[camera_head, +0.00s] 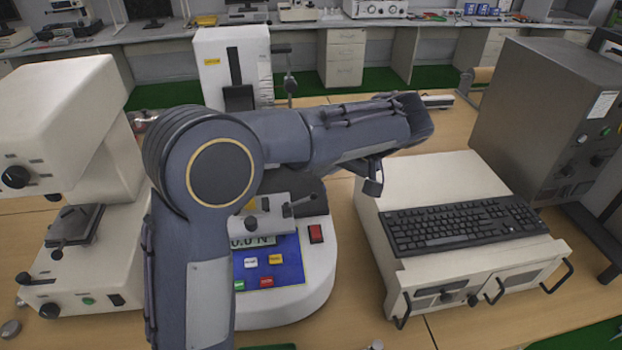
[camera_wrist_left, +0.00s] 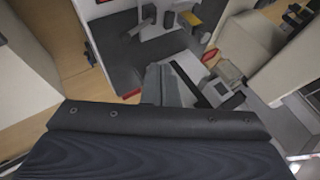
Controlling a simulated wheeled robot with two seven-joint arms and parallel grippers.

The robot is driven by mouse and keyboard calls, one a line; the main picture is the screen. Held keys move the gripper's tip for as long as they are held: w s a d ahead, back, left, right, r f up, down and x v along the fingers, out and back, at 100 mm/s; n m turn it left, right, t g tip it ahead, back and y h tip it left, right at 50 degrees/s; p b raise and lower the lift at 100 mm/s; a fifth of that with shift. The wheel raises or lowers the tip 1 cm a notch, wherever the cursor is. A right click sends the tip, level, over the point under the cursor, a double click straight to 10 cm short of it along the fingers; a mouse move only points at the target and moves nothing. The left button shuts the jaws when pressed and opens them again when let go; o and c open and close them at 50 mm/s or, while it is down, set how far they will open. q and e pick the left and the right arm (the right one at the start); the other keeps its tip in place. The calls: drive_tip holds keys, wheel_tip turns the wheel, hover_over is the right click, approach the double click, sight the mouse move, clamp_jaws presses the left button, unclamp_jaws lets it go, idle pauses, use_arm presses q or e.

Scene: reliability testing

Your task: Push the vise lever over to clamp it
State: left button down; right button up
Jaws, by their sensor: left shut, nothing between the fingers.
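The force tester (camera_head: 285,305) has a white rounded base, a blue button panel and a display reading 0.0 N. A small grey vise (camera_head: 268,222) sits on it behind the panel. The vise lever (camera_head: 302,201) is a thin bar with a dark knob, sticking out at the vise's right. My left arm crosses in front of the tester and hides part of it. My left gripper (camera_head: 373,186) is shut and empty, to the right of the vise and apart from the lever in the picture. My right gripper is out of view.
A white cabinet (camera_head: 450,190) with a black keyboard (camera_head: 462,224) stands right of the tester. A white machine (camera_head: 75,150) stands at the left, and a large grey unit (camera_head: 545,115) at the far right. The wooden table (camera_head: 360,305) is bare between tester and cabinet.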

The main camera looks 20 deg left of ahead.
use_arm(q)
drive_tip(key=shift+d+f+v, duration=0.1)
drive_tip(key=shift+d+v, duration=0.05)
drive_tip(key=shift+v, duration=0.95)
drive_tip(key=shift+d+f+v, duration=0.1)
drive_tip(key=shift+d+v, duration=0.05)
drive_tip(key=shift+v, duration=0.9)
drive_tip(key=shift+w, duration=0.1)
drive_tip(key=shift+a, duration=0.1)
drive_tip(key=s+a+f+m+h, duration=0.2)
drive_tip(key=s+a+f+h, duration=0.2)
drive_tip(key=s+a+h, duration=0.6)
drive_tip(key=s+d+f+t+h, duration=0.1)
drive_tip(key=s+d+f+t, duration=0.1)
drive_tip(key=s, duration=0.6)
drive_tip(key=s+d+f+t+h, duration=0.1)
drive_tip(key=s+f, duration=0.3)
drive_tip(key=s, duration=0.4)
drive_tip(key=shift+s+d+m+t, duration=0.15)
drive_tip(key=shift+d+m+t, duration=0.25)
drive_tip(key=shift+d+t, duration=0.3)
drive_tip(key=shift+d+f, duration=0.1)
